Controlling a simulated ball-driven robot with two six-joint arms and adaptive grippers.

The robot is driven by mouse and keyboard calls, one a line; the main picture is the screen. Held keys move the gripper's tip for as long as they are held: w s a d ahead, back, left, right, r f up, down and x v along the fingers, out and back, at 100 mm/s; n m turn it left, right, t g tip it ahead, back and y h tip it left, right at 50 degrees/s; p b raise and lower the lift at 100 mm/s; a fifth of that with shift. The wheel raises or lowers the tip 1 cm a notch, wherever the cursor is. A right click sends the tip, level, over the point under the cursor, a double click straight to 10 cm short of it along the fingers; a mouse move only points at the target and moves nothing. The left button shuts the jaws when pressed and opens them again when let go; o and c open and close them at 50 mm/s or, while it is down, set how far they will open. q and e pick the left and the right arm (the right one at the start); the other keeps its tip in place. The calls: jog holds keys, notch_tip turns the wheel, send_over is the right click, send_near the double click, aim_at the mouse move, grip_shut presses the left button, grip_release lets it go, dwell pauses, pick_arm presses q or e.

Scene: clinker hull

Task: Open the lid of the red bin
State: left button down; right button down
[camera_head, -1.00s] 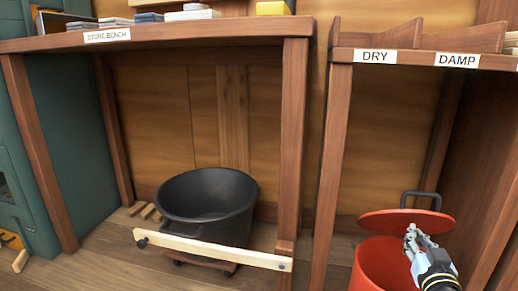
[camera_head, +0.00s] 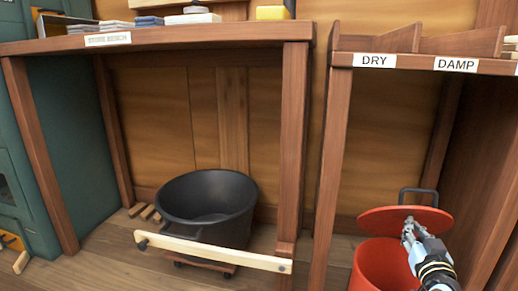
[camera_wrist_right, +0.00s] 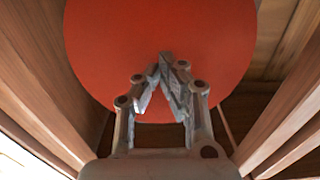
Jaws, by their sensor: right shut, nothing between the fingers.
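The red bin (camera_head: 376,268) stands on the floor under the bench at the lower right in the head view. Its red lid (camera_head: 390,217) is raised and tilted above the bin's mouth, with a dark handle (camera_head: 419,192) behind it. My right gripper (camera_head: 408,222) is at the lid's right part, shut with nothing held. In the right wrist view the fingertips (camera_wrist_right: 167,60) meet in front of the red lid (camera_wrist_right: 190,25); I cannot tell whether they touch it. My left gripper is not in view.
A black tub (camera_head: 207,205) sits on a low wheeled base under the store bench, behind a pale wooden bar (camera_head: 212,250). Wooden posts (camera_head: 332,170) stand left of the bin. A wooden panel (camera_head: 490,170) is close on its right.

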aim_at(414, 215)
jog(key=shift+w+d+r, duration=0.25)
jog(key=shift+w+r, duration=0.45)
jog(key=shift+w, duration=0.3)
jog(key=shift+w+d+r+p, duration=0.2)
jog(key=shift+w+r, duration=0.2)
jog(key=shift+w, duration=0.2)
jog(key=shift+w+d+r+p, duration=0.1)
jog(key=shift+w+r+p, duration=0.1)
jog(key=shift+w+r, duration=0.3)
jog(key=shift+f, duration=0.1)
jog(key=shift+w, duration=0.1)
jog(key=shift+w+d+r, duration=0.15)
jog(key=shift+w+r, duration=0.1)
jog(key=shift+w, duration=0.4)
jog(key=shift+w+d+r, duration=0.15)
jog(key=shift+w+r, duration=0.1)
jog(key=shift+w, duration=0.35)
